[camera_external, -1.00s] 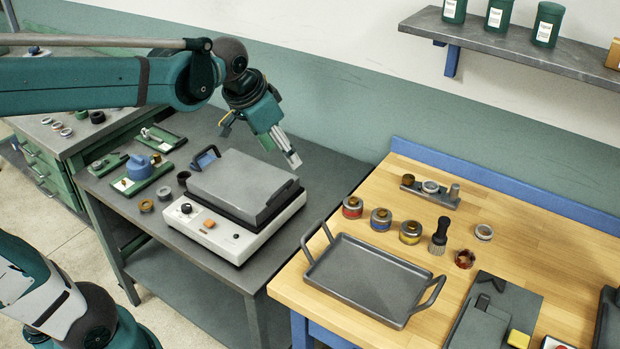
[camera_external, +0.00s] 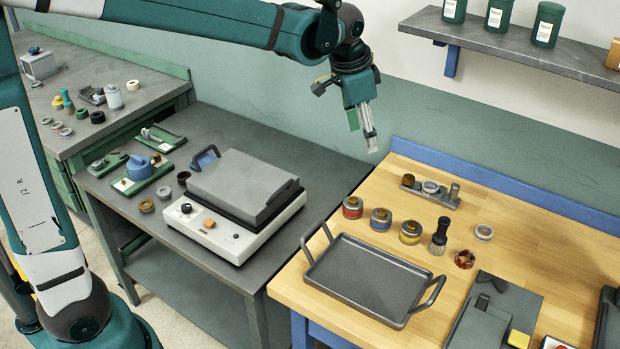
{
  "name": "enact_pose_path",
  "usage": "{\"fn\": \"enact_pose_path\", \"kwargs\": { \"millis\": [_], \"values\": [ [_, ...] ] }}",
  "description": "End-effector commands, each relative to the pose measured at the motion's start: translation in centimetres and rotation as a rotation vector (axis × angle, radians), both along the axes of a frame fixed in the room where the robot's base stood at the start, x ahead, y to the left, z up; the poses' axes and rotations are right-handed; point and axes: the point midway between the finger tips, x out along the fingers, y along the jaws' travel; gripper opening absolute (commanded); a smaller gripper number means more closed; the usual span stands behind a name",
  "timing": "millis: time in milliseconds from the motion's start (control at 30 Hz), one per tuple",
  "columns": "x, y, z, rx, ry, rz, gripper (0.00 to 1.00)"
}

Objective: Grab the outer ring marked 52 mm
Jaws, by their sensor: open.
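No 52 mm marking is readable at this size, so I cannot tell which ring bears it. A silver ring (camera_external: 483,232) lies flat on the wooden bench, right of a black brush. Another pale ring (camera_external: 430,187) sits on a small grey holder (camera_external: 412,187) at the bench's back. More small rings lie on the far-left bench, including a pale ring (camera_external: 66,132) and a ring above it (camera_external: 57,125). My gripper (camera_external: 369,141) is open and empty, pointing down in the air, seen in front of the green wall. It is apart from every ring.
A grey tray with handles (camera_external: 325,279) stands at the wooden bench's front left. Several coloured-label jars, one red (camera_external: 352,207), and the upright brush (camera_external: 440,236) stand behind it. A hotplate-like machine (camera_external: 205,222) fills the middle bench. A shelf (camera_external: 490,42) juts from the wall.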

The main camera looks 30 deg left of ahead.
Motion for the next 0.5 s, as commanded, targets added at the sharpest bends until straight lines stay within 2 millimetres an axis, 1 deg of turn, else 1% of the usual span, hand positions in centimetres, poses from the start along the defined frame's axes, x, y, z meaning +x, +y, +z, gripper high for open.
{"fn": "enact_pose_path", "kwargs": {
  "millis": [33, 200, 500],
  "values": [
    [0.8, -1.0, 0.0, 0.005, 0.006, -0.019, 0.49],
    [3.0, -3.8, -0.6, 0.025, 0.029, -0.085, 0.49],
    [6.4, -9.1, -2.4, 0.059, 0.069, -0.205, 0.49]
  ]
}}
